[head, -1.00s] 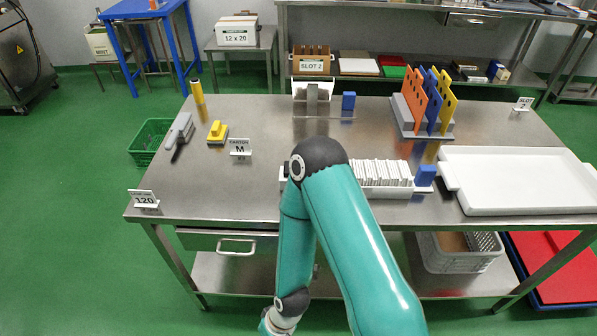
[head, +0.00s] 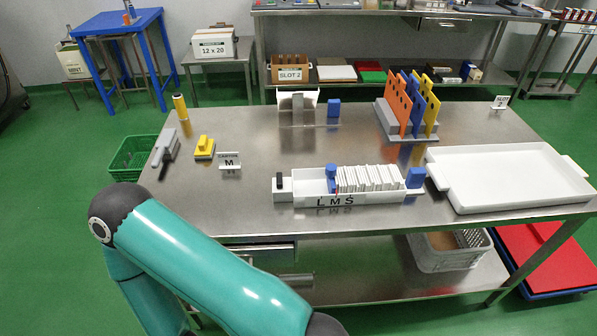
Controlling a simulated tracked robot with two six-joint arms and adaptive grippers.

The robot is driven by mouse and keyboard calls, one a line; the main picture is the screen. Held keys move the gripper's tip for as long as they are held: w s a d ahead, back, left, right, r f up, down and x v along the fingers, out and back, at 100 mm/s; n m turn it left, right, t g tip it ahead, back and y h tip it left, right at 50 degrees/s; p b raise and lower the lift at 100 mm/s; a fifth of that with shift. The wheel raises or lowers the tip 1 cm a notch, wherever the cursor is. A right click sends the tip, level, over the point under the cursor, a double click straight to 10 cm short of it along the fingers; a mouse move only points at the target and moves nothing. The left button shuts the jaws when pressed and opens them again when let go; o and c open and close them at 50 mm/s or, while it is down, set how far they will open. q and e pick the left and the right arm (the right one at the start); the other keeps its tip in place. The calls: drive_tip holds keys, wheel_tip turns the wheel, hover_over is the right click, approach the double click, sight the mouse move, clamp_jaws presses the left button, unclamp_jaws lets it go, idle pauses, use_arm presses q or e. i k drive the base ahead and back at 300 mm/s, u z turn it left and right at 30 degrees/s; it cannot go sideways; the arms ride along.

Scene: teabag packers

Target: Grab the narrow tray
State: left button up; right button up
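A small black piece (head: 280,180) is at the tray's left end. One teal arm of mine shows at the lower left, in front of the table and apart from the tray. Neither gripper is in view.
A wide white tray (head: 510,202) lies close to the narrow tray's right end. An orange, blue and yellow rack (head: 390,128) stands behind. A card marked M (head: 230,163) and a yellow-handled block (head: 204,148) are to the left. Bare tabletop (head: 290,145) lies behind the narrow tray.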

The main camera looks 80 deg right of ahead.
sight(374, 184)
drive_tip(key=z, duration=0.25)
drive_tip(key=k, duration=2.2)
drive_tip(key=z, duration=0.9)
drive_tip(key=i, duration=0.95)
drive_tip(key=u, duration=0.05)
